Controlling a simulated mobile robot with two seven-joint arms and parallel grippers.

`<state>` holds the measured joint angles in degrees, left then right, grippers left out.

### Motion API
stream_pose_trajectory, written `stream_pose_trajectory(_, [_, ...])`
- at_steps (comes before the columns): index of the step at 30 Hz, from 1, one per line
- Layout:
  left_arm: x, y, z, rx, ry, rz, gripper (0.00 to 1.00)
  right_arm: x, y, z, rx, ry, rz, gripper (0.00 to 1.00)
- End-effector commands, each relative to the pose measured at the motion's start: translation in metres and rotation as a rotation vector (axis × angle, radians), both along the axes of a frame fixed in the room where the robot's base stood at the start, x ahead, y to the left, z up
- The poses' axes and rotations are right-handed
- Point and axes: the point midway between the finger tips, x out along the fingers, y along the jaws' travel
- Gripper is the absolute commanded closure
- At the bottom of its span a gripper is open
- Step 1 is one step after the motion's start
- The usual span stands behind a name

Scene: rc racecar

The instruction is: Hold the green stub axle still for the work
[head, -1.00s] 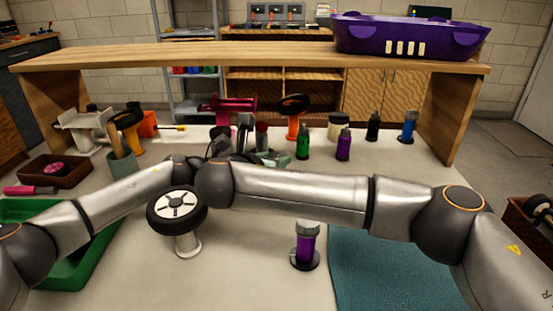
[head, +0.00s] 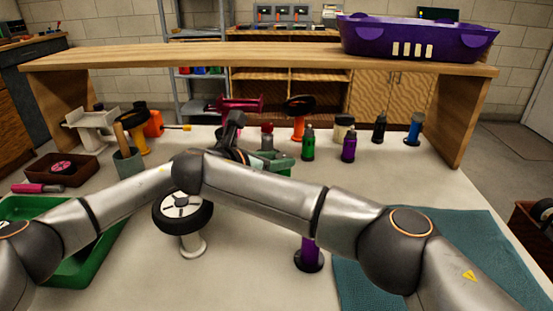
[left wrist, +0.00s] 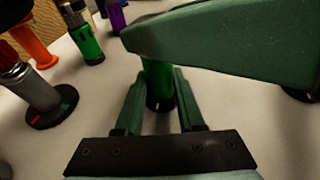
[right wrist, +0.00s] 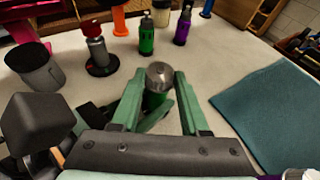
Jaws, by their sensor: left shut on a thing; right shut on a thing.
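The green stub axle (right wrist: 158,97) has a silver top and stands between the two fingers of my right gripper (right wrist: 158,80) in the right wrist view. It also shows in the left wrist view as a green post (left wrist: 158,82) over a dark round base, between the fingers of my left gripper (left wrist: 160,73). Both grippers are shut on it. A large teal part of a gripper crosses above it in the left wrist view and hides its top. In the head view my arms hide the axle, and only teal and dark gripper parts (head: 284,162) show.
A wheel (head: 183,211) on a white stand and a purple post (head: 309,255) stand in front, near my right arm. A green tray (head: 98,243) is at left, a teal mat (head: 470,250) at right. Green (head: 308,146) and purple (head: 348,147) bottles stand behind.

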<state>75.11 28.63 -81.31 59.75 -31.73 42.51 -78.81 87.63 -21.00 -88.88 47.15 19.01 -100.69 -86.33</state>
Motion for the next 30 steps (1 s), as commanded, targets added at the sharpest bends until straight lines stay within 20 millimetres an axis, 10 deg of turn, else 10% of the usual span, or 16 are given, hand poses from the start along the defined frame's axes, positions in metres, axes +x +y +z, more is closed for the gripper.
stream_pose_trajectory(5, [-0.002, -0.002, 0.0, 0.001, 0.001, -0.007, 1.0, 0.001, -0.001, 0.0, -0.001, -0.002, -0.001, 1.0])
stream_pose_trajectory(6, [-0.002, -0.001, 0.0, 0.0, 0.001, -0.007, 1.0, 0.001, -0.001, 0.0, -0.001, -0.002, -0.001, 0.51])
stream_pose_trajectory(13, [-0.001, -0.001, 0.0, 0.0, 0.0, -0.003, 1.0, 0.001, -0.001, 0.0, -0.001, -0.001, 0.0, 0.25])
stream_pose_trajectory(23, [0.0, 0.0, 0.0, 0.001, 0.0, 0.0, 1.0, 0.0, 0.0, 0.004, 0.001, -0.002, 0.001, 0.24])
stream_pose_trajectory(30, [0.0, 0.001, 0.0, 0.001, 0.0, 0.001, 1.0, 0.001, 0.0, 0.043, 0.003, -0.004, 0.0, 0.24])
